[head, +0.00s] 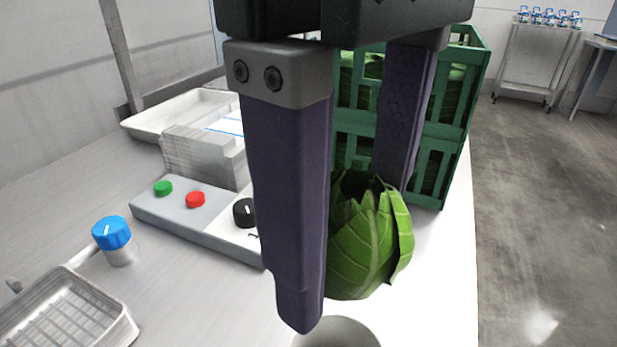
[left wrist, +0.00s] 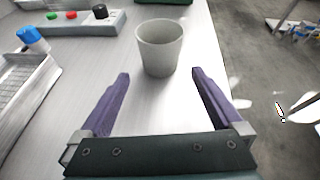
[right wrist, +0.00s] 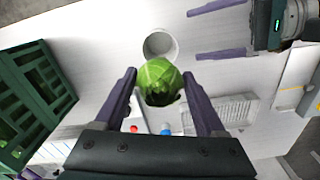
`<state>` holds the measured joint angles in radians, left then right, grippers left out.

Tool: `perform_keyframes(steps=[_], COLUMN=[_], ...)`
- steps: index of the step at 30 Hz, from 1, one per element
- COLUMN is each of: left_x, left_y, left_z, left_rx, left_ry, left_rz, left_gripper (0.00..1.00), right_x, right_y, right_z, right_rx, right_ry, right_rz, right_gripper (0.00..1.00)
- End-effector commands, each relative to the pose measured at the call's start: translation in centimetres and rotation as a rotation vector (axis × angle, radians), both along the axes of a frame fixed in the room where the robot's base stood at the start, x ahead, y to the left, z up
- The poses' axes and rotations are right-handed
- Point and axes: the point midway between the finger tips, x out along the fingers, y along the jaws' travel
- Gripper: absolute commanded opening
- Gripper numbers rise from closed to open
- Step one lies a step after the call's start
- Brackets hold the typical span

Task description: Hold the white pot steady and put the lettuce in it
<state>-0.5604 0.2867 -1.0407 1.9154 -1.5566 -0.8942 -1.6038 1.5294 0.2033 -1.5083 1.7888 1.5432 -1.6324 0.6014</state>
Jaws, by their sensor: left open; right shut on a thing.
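The green leafy lettuce (head: 365,245) is held between the purple fingers of my right gripper (head: 348,255), raised above the counter. It also shows in the right wrist view (right wrist: 158,76). The white pot (left wrist: 160,50) stands upright and empty-looking on the counter. Only its rim (head: 338,326) shows at the bottom of the head view, below the lettuce. It shows beside the lettuce in the right wrist view (right wrist: 160,44). My left gripper (left wrist: 160,72) is open and empty, with the pot just beyond its fingertips, apart from them. It also shows in the right wrist view (right wrist: 195,35).
Green crates (head: 455,135) holding more greens stand behind my right gripper. A button panel (head: 180,213), a blue-capped container (head: 112,240), a wire basket (head: 70,315) and a white tray (head: 190,105) are at left. The counter's edge runs along the right, with open floor beyond.

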Motion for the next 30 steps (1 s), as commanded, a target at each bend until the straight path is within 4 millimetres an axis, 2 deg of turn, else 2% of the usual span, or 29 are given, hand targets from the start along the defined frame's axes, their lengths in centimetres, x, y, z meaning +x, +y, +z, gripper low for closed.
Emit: perform_keyframes(steps=[9, 15, 21, 29, 30], left_x=[5.9, 8.6, 9.6, 9.7, 9.7], left_y=[-1.0, -1.5, -1.7, -1.7, -1.7], left_z=[-2.3, -3.4, -3.9, -3.9, -3.9], left_rx=[-0.003, -0.004, -0.005, -0.006, -0.006], left_ry=[-0.003, -0.002, 0.001, 0.001, 0.001], left_rz=[0.005, 0.005, 0.004, 0.005, 0.005], left_gripper=[1.0, 1.0, 1.0, 1.0, 0.95], right_x=[0.0, 0.0, 0.0, 0.0, 0.0], right_y=[0.0, 0.0, 0.0, 0.0, 0.0], right_z=[0.0, 0.1, 0.1, 0.1, 0.0], right_rx=[0.0, 0.0, 0.0, 0.0, 0.0], right_ry=[0.0, 0.0, 0.0, 0.0, 0.0], right_rz=[0.0, 0.0, 0.0, 0.0, 0.0], right_gripper=[0.14, 0.14, 0.14, 0.14, 0.14])
